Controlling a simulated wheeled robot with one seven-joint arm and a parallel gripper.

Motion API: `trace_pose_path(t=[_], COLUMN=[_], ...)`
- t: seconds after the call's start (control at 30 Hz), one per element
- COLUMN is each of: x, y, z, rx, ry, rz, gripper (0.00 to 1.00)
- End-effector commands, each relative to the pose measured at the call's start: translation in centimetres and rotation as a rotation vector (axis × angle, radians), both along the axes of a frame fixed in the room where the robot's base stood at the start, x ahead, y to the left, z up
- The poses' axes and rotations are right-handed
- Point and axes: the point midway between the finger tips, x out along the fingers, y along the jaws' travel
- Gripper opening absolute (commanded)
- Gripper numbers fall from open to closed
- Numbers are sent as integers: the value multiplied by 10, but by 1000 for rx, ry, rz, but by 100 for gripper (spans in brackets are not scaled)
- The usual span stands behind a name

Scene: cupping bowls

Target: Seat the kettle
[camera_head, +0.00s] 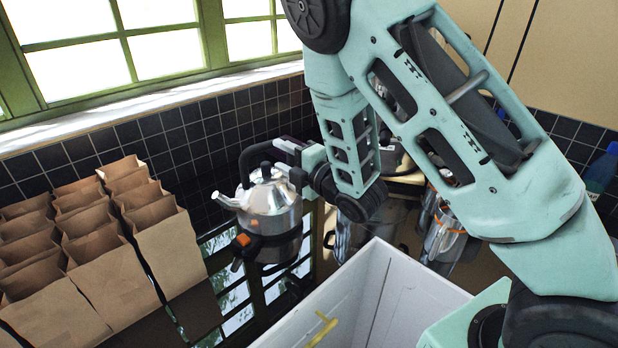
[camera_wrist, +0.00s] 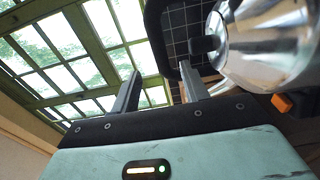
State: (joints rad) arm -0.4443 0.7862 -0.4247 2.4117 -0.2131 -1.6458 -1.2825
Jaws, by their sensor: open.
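The kettle (camera_head: 270,198) is shiny metal with a black handle and a spout pointing left. It stands upright over the dark glossy counter, with an orange part (camera_head: 243,240) low at its left. Whether it rests on a base is unclear. My gripper (camera_head: 288,158) is at the kettle's upper right, near the handle. In the wrist view, the kettle body (camera_wrist: 268,42) fills the upper right. The black handle (camera_wrist: 154,30) shows between my gripper's two spread fingers (camera_wrist: 158,84). Contact with the handle cannot be told.
Several brown paper bags (camera_head: 140,235) stand in rows at the left. A white open box (camera_head: 385,290) is in front. Metal vessels (camera_head: 442,232) stand at the right behind my arm. A blue bottle (camera_head: 602,170) is at the far right. A tiled wall and window lie behind.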

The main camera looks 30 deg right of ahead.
Motion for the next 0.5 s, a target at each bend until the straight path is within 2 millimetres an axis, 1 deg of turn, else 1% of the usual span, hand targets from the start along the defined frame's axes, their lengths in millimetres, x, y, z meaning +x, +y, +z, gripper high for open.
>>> trace_pose_path(t=[0.03,0.2,0.27,0.5], x=[-12,-50,-53,-65], y=[-6,-20,-21,-26], z=[-5,2,6,5], rx=[-1,-2,-5,-8], ry=[2,5,6,4], rz=[-3,-3,-1,4], gripper=[45,45,45,45])
